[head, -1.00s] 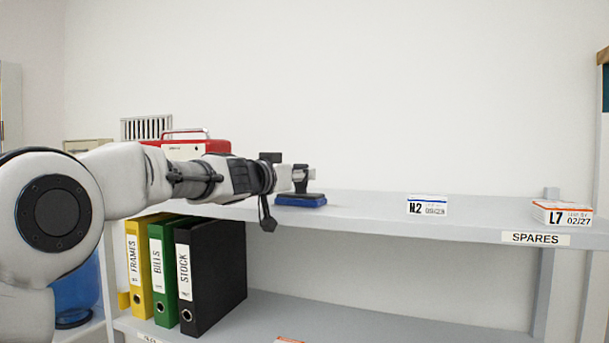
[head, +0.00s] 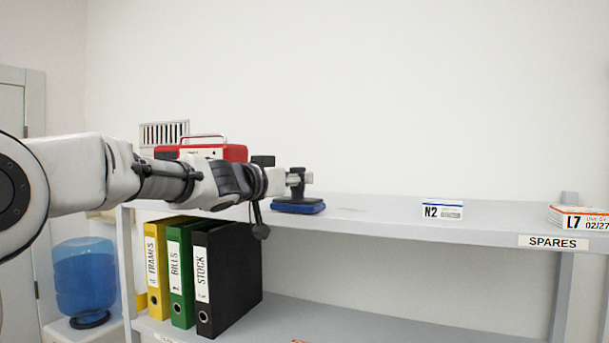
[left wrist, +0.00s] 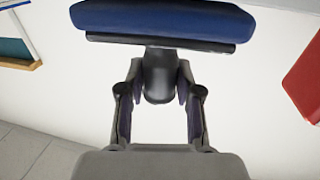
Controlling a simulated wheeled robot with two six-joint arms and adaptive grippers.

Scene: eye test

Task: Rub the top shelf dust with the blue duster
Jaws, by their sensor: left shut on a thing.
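The blue duster (head: 298,207) is at the top shelf (head: 385,215), its blue pad low at the shelf surface; whether it touches is hard to tell. A faint grey patch, perhaps dust (head: 350,209), shows on the shelf just right of the duster. My right gripper is not in view.
A red case (head: 235,153) stands behind my left arm. A small N2 box (head: 442,209) and an L7 box (head: 580,218) stand to the right on the top shelf. Binders (head: 235,275) fill the lower left. The shelf between duster and N2 box is otherwise clear.

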